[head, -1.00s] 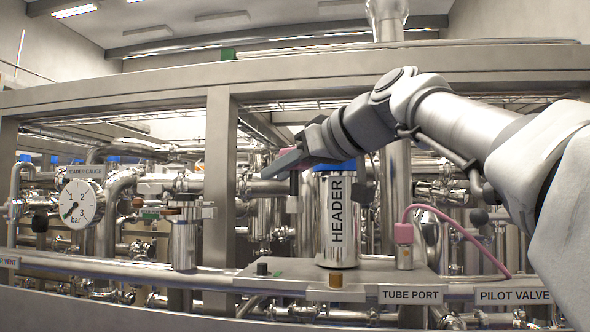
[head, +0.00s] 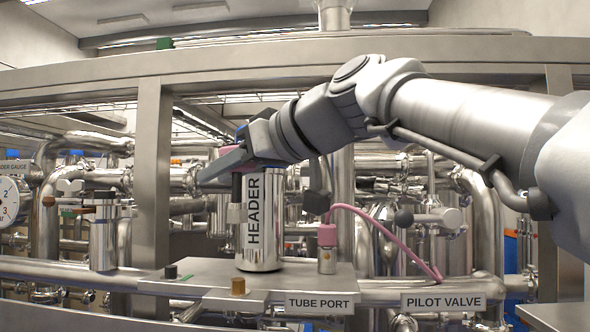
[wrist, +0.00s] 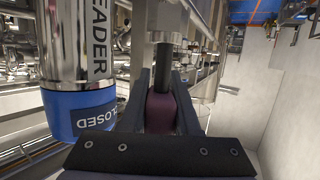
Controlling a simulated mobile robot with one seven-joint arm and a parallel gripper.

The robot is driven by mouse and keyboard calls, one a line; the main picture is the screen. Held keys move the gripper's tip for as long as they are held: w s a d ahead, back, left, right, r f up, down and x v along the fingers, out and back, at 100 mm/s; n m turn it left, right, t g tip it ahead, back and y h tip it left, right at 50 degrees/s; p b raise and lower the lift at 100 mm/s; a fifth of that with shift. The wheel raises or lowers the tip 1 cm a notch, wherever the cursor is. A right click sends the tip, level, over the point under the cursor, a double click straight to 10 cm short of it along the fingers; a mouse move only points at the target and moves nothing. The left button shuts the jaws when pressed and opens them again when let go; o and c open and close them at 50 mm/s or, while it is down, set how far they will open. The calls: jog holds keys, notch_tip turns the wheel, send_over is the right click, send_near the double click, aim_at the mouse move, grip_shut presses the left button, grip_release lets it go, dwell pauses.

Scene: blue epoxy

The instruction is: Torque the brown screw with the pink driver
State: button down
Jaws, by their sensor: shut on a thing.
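The brown screw (head: 238,287) stands upright at the front edge of the grey plate (head: 205,275). My gripper (head: 222,168) is shut on the pink driver, whose dark shaft and metal end (head: 236,212) point down in the head view. In the picture the driver's end lies straight above the brown screw, with a clear gap between them; depth is hard to judge. In the wrist view the driver's purple-pink handle (wrist: 160,112) sits between the fingers of my gripper (wrist: 163,78). The brown screw cannot be made out in the wrist view.
The HEADER canister (head: 262,225) stands close behind and right of the driver; its blue cap (wrist: 85,112) reads CLOSED. A black screw (head: 171,271) is on the plate at left. A pink-capped port with a hose (head: 327,235) stands right. A frame post (head: 154,190) rises at left.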

aim_at(235, 209)
jog(key=shift+s+d, duration=0.2)
jog(key=shift+a, duration=0.1)
dwell(0.4)
notch_tip(235, 209, down, 6)
jog(key=b, duration=0.6)
jog(key=shift+r, duration=0.2)
jog(key=shift+f+b, duration=1.65)
jog(key=shift+b, duration=0.35)
dwell(0.7)
jog(key=c, duration=0.6)
grip_release()
jog(key=shift+r, duration=0.1)
grip_shut()
jog(key=shift+w+d+m+t+h+p, duration=0.15)
jog(key=shift+m+t+h+p, duration=0.05)
jog(key=shift+m+t+h, duration=0.3)
jog(key=shift+w+d+m+t+h+p, duration=0.1)
jog(key=shift+m+t+h+p, duration=0.1)
jog(key=shift+m+t+h, duration=0.3)
